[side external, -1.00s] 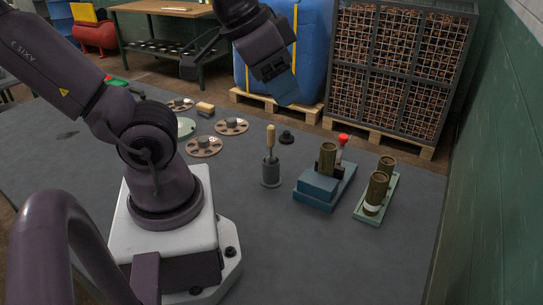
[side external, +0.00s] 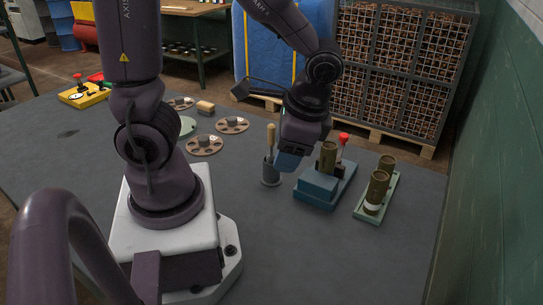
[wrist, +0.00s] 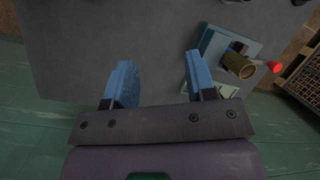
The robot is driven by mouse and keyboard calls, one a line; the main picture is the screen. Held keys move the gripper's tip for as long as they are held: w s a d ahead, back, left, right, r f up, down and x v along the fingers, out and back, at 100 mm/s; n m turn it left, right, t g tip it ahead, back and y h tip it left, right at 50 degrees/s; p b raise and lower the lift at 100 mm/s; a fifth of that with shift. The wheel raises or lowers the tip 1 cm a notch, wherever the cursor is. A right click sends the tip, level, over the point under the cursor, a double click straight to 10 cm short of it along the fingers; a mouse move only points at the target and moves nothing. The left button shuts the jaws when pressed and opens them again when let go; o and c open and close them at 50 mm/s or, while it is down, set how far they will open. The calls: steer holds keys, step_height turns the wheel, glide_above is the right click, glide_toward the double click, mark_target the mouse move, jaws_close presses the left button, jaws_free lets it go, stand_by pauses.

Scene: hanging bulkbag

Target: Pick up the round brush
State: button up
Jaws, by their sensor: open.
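A wooden handle (side external: 270,138) stands upright in a dark grey cup (side external: 271,173) on the table in the side external view. It looks like the round brush; its lower end is hidden in the cup. My gripper (side external: 288,160), with blue fingers, is just right of the handle and cup in that picture, above the table. Whether it touches the handle cannot be told. In the wrist view my gripper (wrist: 160,78) is open, with bare grey table between the fingers. I cannot make out the brush there.
A blue fixture (side external: 316,190) with an olive cylinder and a red-knobbed lever (side external: 343,139) stands close right of my gripper. A green tray (side external: 366,213) with olive cylinders is farther right. Slotted discs (side external: 205,146) lie to the left.

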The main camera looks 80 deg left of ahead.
steer(key=a+f+m+g+y, duration=0.4)
steer(key=a+f+m+y, duration=0.2)
steer(key=f+y, duration=0.25)
steer(key=m+t+y, duration=0.4)
steer(key=m+y, duration=0.3)
glide_toward(273, 135)
steer(key=shift+h, duration=0.25)
steer(key=a, duration=0.4)
steer(key=s+a, duration=0.1)
steer(key=a, duration=0.7)
steer(key=shift+s+a+r, duration=0.25)
steer(key=shift+s+a, duration=0.1)
steer(key=shift+s, duration=0.05)
jaws_close()
